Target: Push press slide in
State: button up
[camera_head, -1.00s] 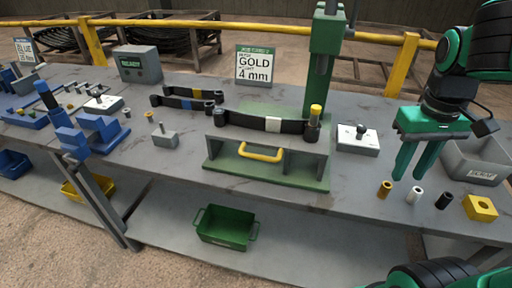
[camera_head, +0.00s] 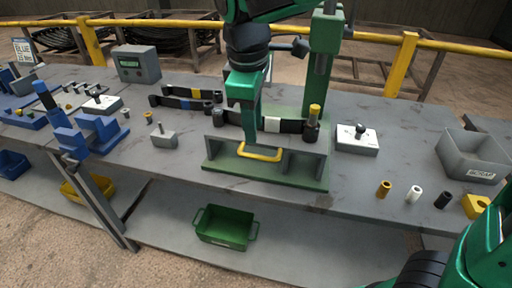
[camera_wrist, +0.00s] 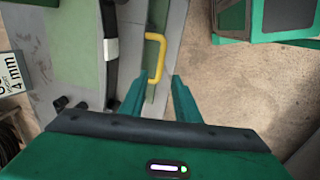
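The green press (camera_head: 326,45) stands on a green base (camera_head: 310,180), with a grey slide block (camera_head: 220,146) at its front. A yellow U-shaped handle (camera_head: 265,157) sticks out of the slide's front; it also shows in the wrist view (camera_wrist: 162,52). A black leaf spring with a white band (camera_head: 272,124) lies across the top of the slide, partly hidden by my arm. My gripper (camera_head: 249,138) points down just above and behind the handle's left part. In the wrist view its two green fingers (camera_wrist: 157,90) are spread, with the handle ahead between them. It holds nothing.
A white box with a black knob (camera_head: 357,138) stands right of the press. Small bushings (camera_head: 415,193) and a grey scrap bin (camera_head: 470,160) are at the bench's right. A grey meter box (camera_head: 137,64) and other leaf springs (camera_head: 185,98) are at the left. A green bin (camera_head: 225,228) sits on the lower shelf.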

aim_at(257, 155)
jog(key=f, duration=0.2)
jog(key=w+f, duration=0.1)
jog(key=f, duration=0.5)
jog(key=shift+w+d+f, duration=0.2)
jog(key=shift+d+f, duration=0.05)
jog(key=shift+d, duration=0.05)
grip_shut()
jog(key=shift+d, duration=0.1)
